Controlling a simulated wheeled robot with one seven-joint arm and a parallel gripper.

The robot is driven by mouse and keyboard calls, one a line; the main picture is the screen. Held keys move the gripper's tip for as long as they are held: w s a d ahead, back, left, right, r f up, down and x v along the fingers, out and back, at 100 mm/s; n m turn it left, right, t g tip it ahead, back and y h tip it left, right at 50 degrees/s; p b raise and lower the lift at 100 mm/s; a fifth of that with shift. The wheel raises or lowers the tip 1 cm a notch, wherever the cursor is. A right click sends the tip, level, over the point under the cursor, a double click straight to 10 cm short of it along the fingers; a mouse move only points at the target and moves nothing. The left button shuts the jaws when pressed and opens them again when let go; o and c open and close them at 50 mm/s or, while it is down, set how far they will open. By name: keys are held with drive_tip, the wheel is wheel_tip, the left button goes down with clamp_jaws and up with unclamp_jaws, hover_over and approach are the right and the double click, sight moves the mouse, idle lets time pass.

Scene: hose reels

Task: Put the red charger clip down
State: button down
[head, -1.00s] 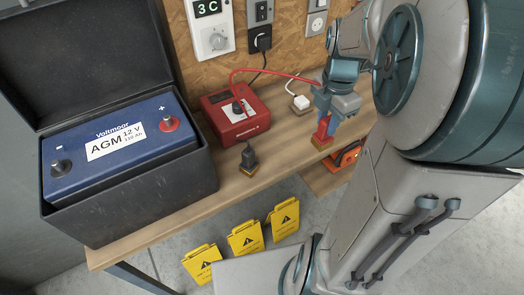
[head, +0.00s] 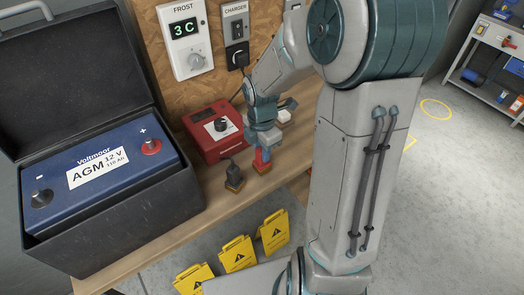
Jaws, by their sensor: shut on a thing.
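The red charger clip (head: 261,161) is held upright in my gripper (head: 263,146), low over the wooden bench (head: 205,215) near its front edge. A brass-coloured piece shows at the clip's lower end; I cannot tell whether it touches the bench top. My gripper is shut on the clip, and my arm hides part of the area behind it. The black charger clip (head: 234,178) stands upright on the bench just left of the red one. The red charger (head: 212,132) with its black knob sits behind them.
A blue battery (head: 100,180) sits in an open black box (head: 130,222) at left. Yellow warning signs (head: 238,255) stand below the bench's front edge. A frost controller (head: 186,40) and a charger switch panel (head: 236,28) hang on the board.

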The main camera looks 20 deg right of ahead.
drive_tip(key=shift+f, duration=0.5)
drive_tip(key=shift+f, duration=0.1)
drive_tip(key=c, duration=1.2)
unclamp_jaws()
drive_tip(key=shift+o, duration=0.2)
wheel_tip(320, 180, up, 12)
drive_tip(key=s+a+r+m+t, duration=0.1)
drive_tip(key=s+r+m+t, duration=0.1)
drive_tip(key=s+m, duration=1.2)
drive_tip(key=shift+s+r+m+t, duration=0.4)
drive_tip(key=shift+m+t, duration=0.1)
drive_tip(key=shift+m, duration=3.3)
